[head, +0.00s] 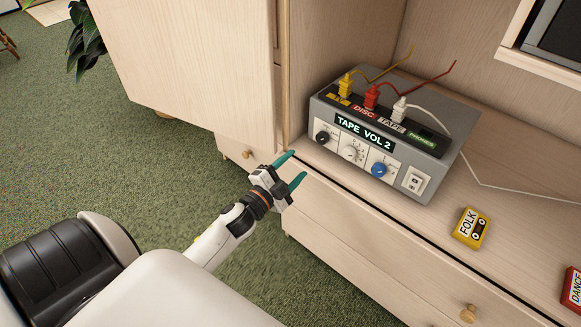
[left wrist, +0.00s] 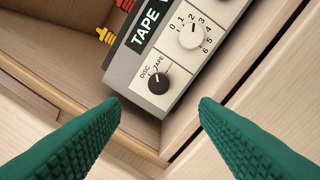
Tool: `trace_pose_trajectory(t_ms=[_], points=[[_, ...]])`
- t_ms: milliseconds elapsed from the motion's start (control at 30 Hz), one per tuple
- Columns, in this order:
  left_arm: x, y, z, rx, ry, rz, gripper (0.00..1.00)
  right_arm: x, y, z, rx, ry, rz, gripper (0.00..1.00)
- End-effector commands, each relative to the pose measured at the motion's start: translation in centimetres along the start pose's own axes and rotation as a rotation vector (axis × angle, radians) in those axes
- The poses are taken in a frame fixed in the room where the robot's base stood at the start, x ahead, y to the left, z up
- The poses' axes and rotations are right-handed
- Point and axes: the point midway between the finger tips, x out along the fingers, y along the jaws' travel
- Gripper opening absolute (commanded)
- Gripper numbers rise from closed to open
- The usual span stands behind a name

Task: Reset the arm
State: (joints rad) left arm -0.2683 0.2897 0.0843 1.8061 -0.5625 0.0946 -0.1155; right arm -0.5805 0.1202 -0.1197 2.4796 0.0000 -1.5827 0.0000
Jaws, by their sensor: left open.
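My left gripper (head: 292,171) is open and empty in the head view. Its two green fingers stand apart just in front of the cabinet edge, left of the grey control box. The fingers also show spread apart in the left wrist view (left wrist: 160,105). The grey control box (head: 440,160) sits on the wooden cabinet (head: 345,200). It has a "TAPE VOL 2" display, a black knob, a white dial and a blue knob. In the left wrist view the black knob (left wrist: 158,83) points between DISC and TAPE labels, nearer the upper side. My right gripper is not in view.
Yellow, red and white plugs stand on the box, with cords behind. A yellow FOLK cassette (head: 471,228) and a red DANCE cassette (head: 572,290) lie on the cabinet top. A wooden door panel (head: 190,70) stands left of the box. Green carpet (head: 130,165) is open floor.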

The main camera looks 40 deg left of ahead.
Motion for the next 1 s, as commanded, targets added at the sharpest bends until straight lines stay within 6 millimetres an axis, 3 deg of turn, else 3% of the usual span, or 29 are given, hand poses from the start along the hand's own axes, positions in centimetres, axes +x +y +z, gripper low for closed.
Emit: trace_pose_trajectory(t_ms=[733,867,1000], points=[[-0.8,-0.1,0.0,-0.023,0.028,-0.002,0.55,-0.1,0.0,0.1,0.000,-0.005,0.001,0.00],[-1.9,-0.8,-0.2,-0.115,0.151,-0.021,0.55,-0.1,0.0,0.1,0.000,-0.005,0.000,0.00],[-4.5,-2.6,-0.4,-0.282,0.368,-0.084,0.55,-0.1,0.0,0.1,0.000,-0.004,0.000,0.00]])
